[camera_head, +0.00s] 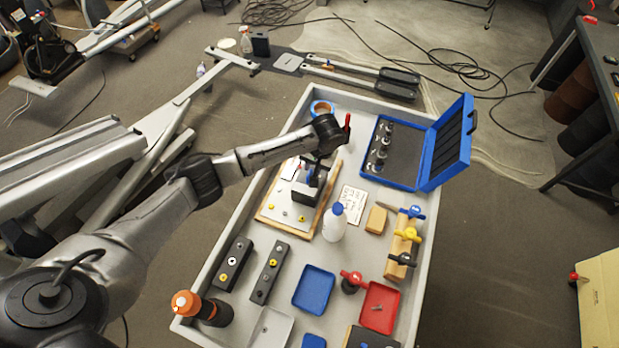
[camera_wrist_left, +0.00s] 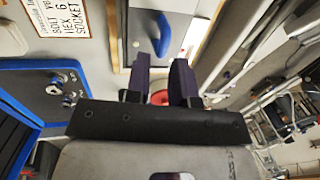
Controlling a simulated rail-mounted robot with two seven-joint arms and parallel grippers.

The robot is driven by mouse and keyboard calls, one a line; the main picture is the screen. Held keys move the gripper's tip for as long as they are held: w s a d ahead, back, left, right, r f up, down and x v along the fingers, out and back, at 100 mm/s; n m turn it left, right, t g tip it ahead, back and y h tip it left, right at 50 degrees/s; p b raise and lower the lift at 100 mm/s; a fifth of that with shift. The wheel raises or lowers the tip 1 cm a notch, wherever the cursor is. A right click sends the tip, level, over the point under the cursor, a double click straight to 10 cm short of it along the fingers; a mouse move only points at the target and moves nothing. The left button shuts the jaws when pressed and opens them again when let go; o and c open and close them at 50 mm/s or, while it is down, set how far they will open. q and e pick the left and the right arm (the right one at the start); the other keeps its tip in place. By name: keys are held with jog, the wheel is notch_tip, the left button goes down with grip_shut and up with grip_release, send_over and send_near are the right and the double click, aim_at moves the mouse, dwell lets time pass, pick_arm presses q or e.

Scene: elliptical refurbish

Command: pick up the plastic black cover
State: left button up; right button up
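The black cover (camera_head: 307,195) appears as a dark, box-like piece on the white plate of a wooden-edged board (camera_head: 282,213), near the tray's middle. My left gripper (camera_head: 314,174) is directly over it, pointing down, and partly hides it. In the left wrist view the two dark purple fingers (camera_wrist_left: 161,85) stand apart with a gap between them. A small red thing shows behind that gap. A grey surface with a dark blue piece (camera_wrist_left: 163,36) lies beyond the fingers. I cannot tell whether the fingers touch the cover. My right gripper is not in view.
An open blue case (camera_head: 405,153) stands right of the board. A white bottle (camera_head: 334,224), sponge (camera_head: 376,220) and label card (camera_head: 353,203) are close by. Blue (camera_head: 314,290) and red (camera_head: 379,306) trays, black bars (camera_head: 270,273) and an orange-capped bottle (camera_head: 203,308) lie nearer me.

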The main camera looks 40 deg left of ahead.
aim_at(311, 173)
pick_arm(q)
jog(key=shift+s+a+f+b, duration=0.1)
jog(key=shift+a+f+b, duration=0.15)
jog(key=shift+f, duration=1.05)
jog(key=shift+s+a+f+b, duration=0.1)
jog(key=shift+a+f, duration=0.2)
jog(key=shift+f, duration=0.95)
jog(key=shift+c, duration=0.3)
grip_shut()
